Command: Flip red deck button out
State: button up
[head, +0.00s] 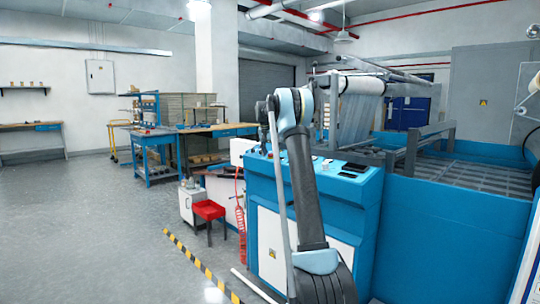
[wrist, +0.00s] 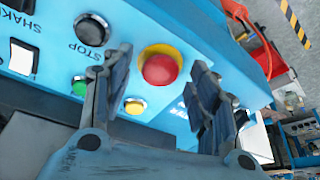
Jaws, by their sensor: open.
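The red deck button (wrist: 160,69) is a round red cap in a yellow collar on the blue control panel (wrist: 160,27), near the middle of the wrist view. My gripper (wrist: 162,88) is open, its two dark fingers to the left and right of the button in the picture.
A black STOP button (wrist: 92,29), a green button (wrist: 79,86), a yellow button (wrist: 135,106) and a white rocker switch (wrist: 22,57) sit close around the red one. A red stool (head: 209,210) stands left of the console, with open floor (head: 100,220) beyond.

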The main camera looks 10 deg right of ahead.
grip_shut()
jog(key=shift+a+r, duration=0.15)
jog(key=shift+r, duration=0.5)
grip_release()
jog(key=shift+s, duration=0.1)
jog(key=v, duration=1.2)
